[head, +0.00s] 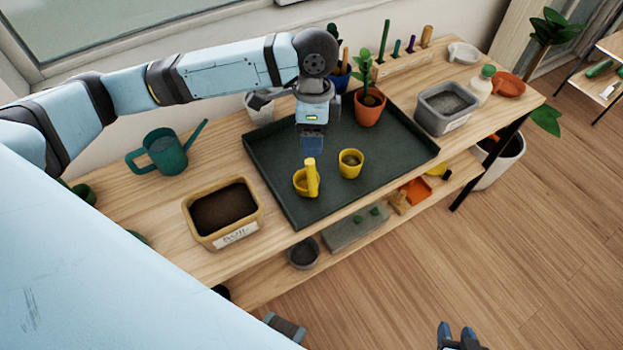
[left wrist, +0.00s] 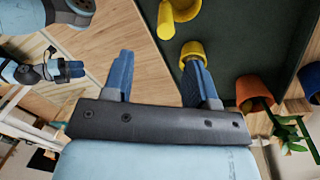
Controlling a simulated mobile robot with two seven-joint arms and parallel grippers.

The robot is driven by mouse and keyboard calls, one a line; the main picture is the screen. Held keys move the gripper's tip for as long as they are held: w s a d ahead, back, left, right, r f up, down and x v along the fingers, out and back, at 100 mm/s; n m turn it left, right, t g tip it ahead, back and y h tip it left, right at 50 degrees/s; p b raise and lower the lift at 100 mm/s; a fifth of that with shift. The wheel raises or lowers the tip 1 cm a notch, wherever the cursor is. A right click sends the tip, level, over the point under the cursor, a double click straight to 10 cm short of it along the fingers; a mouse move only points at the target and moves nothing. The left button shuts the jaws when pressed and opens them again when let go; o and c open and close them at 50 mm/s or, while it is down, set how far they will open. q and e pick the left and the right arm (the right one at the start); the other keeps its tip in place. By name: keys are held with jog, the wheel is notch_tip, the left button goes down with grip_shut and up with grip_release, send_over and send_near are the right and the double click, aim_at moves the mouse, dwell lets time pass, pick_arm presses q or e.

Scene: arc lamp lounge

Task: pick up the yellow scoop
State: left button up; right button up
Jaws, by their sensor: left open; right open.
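The yellow scoop (head: 311,180) is on the dark green tray (head: 274,188), its handle pointing up beside its round bowl. It also shows at the top of the left wrist view (left wrist: 166,22), partly cut off by the frame edge. My left gripper (head: 312,152) is open and empty, pointing down just above and behind the scoop's handle, apart from it. In the left wrist view its two fingers (left wrist: 158,72) are spread, with the scoop beyond the tips. My right gripper (head: 458,333) is open and empty at the bottom edge, over the floor.
A yellow cup (head: 352,164) stands close right of the scoop. An orange pot with a plant (head: 369,110) stands behind on the tray. A soil bin (head: 222,215) is left of the tray, a grey bin (head: 446,107) right. The tray's front right is clear.

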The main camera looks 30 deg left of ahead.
aim_at(312, 166)
pick_arm(q)
jog(key=f, duration=0.6)
jog(key=shift+s+d, duration=0.2)
jog(key=shift+s, duration=0.2)
notch_tip(312, 166, down, 5)
jog(key=shift+s+a+f+b, duration=0.1)
jog(key=shift+a+f+b, duration=0.1)
jog(key=shift+b, duration=0.2)
grip_shut()
